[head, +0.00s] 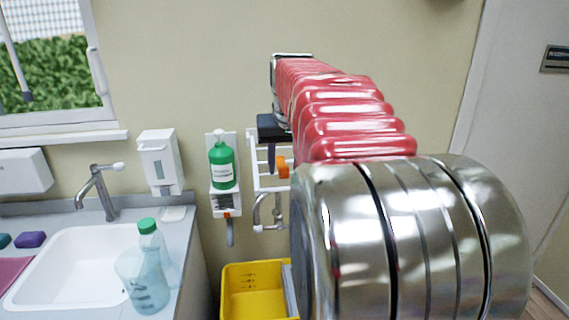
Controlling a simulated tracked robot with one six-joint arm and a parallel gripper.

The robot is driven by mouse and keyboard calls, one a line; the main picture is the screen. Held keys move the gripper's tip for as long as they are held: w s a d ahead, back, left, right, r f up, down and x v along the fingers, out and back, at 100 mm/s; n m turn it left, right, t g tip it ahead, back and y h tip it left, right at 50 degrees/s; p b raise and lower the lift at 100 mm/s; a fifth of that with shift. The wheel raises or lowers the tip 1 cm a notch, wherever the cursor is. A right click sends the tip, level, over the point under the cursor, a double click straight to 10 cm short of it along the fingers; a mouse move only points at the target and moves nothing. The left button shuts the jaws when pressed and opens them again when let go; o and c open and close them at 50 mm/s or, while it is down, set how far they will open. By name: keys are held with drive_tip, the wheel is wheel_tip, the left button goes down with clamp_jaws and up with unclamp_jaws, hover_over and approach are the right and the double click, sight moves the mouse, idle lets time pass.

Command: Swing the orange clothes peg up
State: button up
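A small orange piece (284,167), which looks like the clothes peg, shows at a white wall rack (255,172). My arm hides the rack's right side and may hide part of the peg. My gripper (271,160) hangs below its black body in front of the rack, just left of the orange piece in the picture. One dark, narrow finger shows. I cannot tell if it touches the peg, or whether the gripper is open or shut.
A green bottle (222,166) sits in a wall holder left of the rack. A yellow bin (240,291) stands below. Farther left are a soap dispenser (161,161), a sink (75,262) with a tap (100,190), and a clear bottle (156,246) beside a translucent jug (143,281).

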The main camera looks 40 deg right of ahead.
clamp_jaws()
idle(0.3)
idle(0.3)
